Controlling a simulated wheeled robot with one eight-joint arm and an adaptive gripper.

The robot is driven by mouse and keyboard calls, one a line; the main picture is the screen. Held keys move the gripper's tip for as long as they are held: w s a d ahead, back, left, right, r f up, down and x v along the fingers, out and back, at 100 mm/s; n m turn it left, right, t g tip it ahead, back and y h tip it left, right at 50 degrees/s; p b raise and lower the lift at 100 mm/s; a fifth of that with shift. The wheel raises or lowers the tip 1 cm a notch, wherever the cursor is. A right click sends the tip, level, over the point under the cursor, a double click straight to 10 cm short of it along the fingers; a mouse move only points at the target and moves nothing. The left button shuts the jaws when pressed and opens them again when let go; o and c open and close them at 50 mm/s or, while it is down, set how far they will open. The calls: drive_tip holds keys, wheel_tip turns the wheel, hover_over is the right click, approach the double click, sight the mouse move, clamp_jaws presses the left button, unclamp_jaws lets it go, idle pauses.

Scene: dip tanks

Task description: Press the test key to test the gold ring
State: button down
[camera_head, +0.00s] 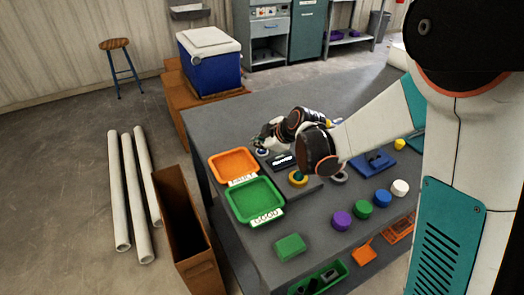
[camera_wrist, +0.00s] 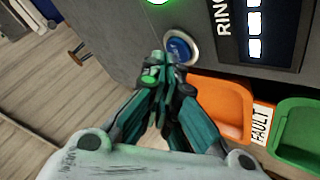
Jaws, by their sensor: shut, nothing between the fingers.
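The test key is a round blue button (camera_wrist: 179,49) in a silver bezel on the grey tester, beside a dark panel marked RING (camera_wrist: 260,30) with lit white bars. A green-lit round lamp or button (camera_wrist: 157,1) shows at the wrist view's top edge. My gripper (camera_wrist: 162,62) is shut and empty, its fingertips close beside the blue button; I cannot tell whether they touch it. In the head view my gripper (camera_head: 262,143) is over the tester's far end. The gold ring (camera_head: 298,179) sits around a teal centre near the dark display (camera_head: 282,161), partly behind my arm.
An orange tray (camera_head: 217,158) marked FAULT and a green tray (camera_head: 233,211) marked GOOD stand left of the tester. Purple, green, blue and white round pieces (camera_head: 342,220) stand nearer. A green block (camera_head: 290,247) lies in front. Bare table lies behind the orange tray.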

sight(260, 151)
drive_tip(key=shift+f+b, duration=0.35)
drive_tip(key=shift+f, duration=0.1)
idle(0.4)
drive_tip(key=shift+r, duration=0.2)
drive_tip(key=shift+r+p, duration=0.6)
drive_tip(key=shift+r, duration=0.1)
drive_tip(key=shift+r+p, duration=1.75)
drive_tip(key=shift+r, duration=0.7)
